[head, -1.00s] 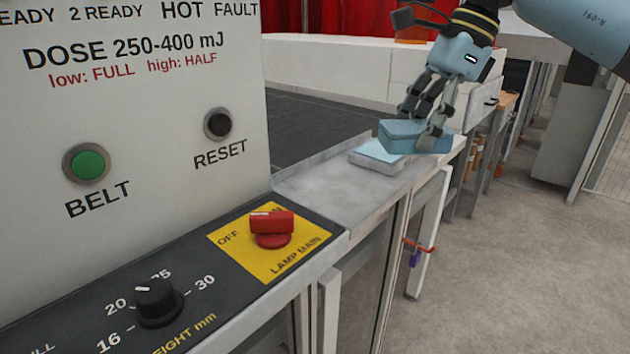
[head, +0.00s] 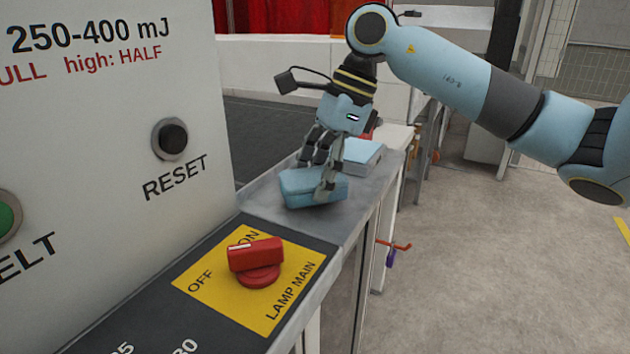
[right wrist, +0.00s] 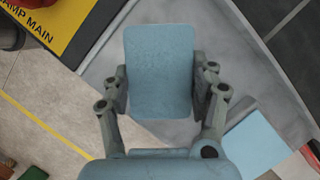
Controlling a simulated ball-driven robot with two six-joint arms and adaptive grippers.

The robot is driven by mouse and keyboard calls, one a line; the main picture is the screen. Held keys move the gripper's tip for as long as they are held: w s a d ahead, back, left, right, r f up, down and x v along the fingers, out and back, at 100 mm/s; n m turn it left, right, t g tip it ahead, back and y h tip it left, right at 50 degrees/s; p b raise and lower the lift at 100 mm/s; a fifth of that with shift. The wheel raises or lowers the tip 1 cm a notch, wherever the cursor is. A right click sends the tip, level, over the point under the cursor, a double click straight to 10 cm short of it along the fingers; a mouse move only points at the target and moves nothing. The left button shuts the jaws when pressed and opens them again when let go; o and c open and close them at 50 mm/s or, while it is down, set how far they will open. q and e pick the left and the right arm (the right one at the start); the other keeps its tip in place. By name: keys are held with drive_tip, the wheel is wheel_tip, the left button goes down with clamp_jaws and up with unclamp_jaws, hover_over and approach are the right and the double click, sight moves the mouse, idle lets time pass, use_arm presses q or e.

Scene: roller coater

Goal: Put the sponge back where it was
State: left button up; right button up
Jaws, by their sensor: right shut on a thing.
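The sponge (head: 300,188) is a light blue block with rounded edges. My right gripper (head: 316,176) is shut on it, with a finger on either side. In the head view it is over the grey ledge (head: 343,216), between the lamp switch panel and a flat pale blue-topped pad (head: 362,153). I cannot tell whether its underside touches the ledge. In the right wrist view the sponge (right wrist: 160,70) fills the space between the fingers, and the pad (right wrist: 255,148) lies apart at the lower right. My left gripper is not in view.
The red LAMP MAIN knob (head: 257,256) sits on a yellow plate (head: 205,286) in front of the sponge. The machine's upright panel with a RESET button (head: 170,138) stands to the left. The ledge drops off to the floor on the right.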

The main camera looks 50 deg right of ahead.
drive_tip(key=shift+f, duration=0.7)
drive_tip(key=shift+w+d, duration=0.15)
drive_tip(key=shift+d, duration=0.05)
drive_tip(key=shift+a+r, duration=0.1)
drive_tip(key=shift+a, duration=0.1)
drive_tip(key=o, duration=0.6)
drive_tip(key=shift+f, duration=0.2)
drive_tip(key=o, duration=0.4)
drive_tip(key=shift+d, duration=0.1)
drive_tip(key=shift+r, duration=0.2)
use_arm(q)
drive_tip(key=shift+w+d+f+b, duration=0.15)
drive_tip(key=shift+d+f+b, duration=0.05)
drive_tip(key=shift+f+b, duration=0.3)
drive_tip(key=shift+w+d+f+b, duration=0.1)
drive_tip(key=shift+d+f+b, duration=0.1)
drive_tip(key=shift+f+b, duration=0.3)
use_arm(e)
drive_tip(key=v, duration=1.2)
